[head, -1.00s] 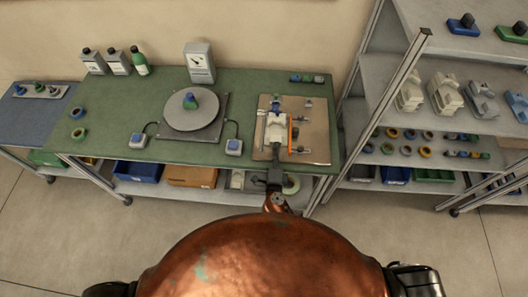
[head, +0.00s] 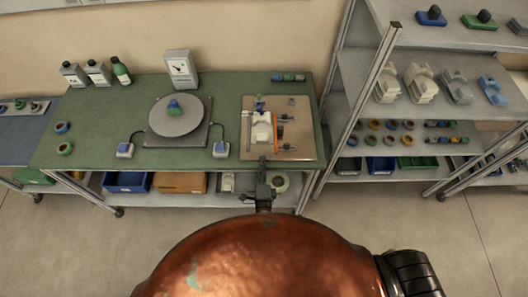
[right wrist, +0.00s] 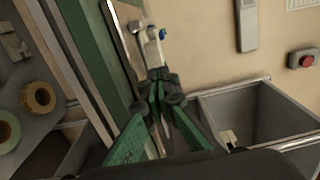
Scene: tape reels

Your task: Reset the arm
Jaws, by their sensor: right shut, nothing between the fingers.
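My right gripper (head: 262,164) reaches up from my copper body to the front edge of the workbench, just in front of the board with the white fixture (head: 262,128). In the right wrist view its green-and-black fingers (right wrist: 158,84) are closed together with nothing between them. The white fixture (right wrist: 152,46) shows beyond the fingertips there, and I cannot tell the exact gap. My left gripper is not in view.
The tan board (head: 300,148) lies on the green workbench (head: 80,145), right of a grey turntable (head: 180,125) with a small green-blue part on it. Shelves (head: 350,105) with reels and bins stand to the right. The bench's lower shelf holds a blue bin (head: 127,182).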

